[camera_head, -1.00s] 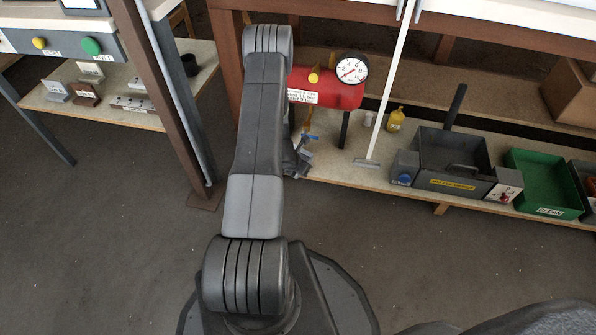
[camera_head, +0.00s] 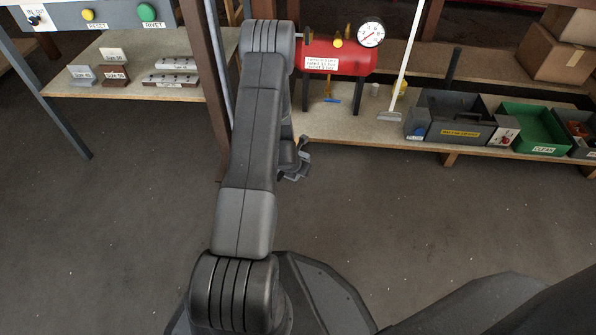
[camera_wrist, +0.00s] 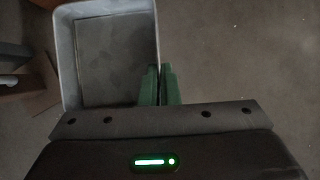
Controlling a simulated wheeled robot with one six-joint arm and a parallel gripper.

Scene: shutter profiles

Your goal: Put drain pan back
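The grey drain pan (camera_wrist: 62,55), an open rectangular tray with a pale rim, shows at upper left in the wrist view. In the head view my gripper (camera_head: 297,168) shows only partly, grey, beside my arm and over the floor in front of the shelf. I cannot make out the pan there; my arm seems to hide it.
A low shelf carries a red tank (camera_head: 345,60) with a gauge, a dark box (camera_head: 462,112) and a green bin (camera_head: 530,125). A workbench post (camera_head: 203,75) stands left of my arm. The front floor is clear.

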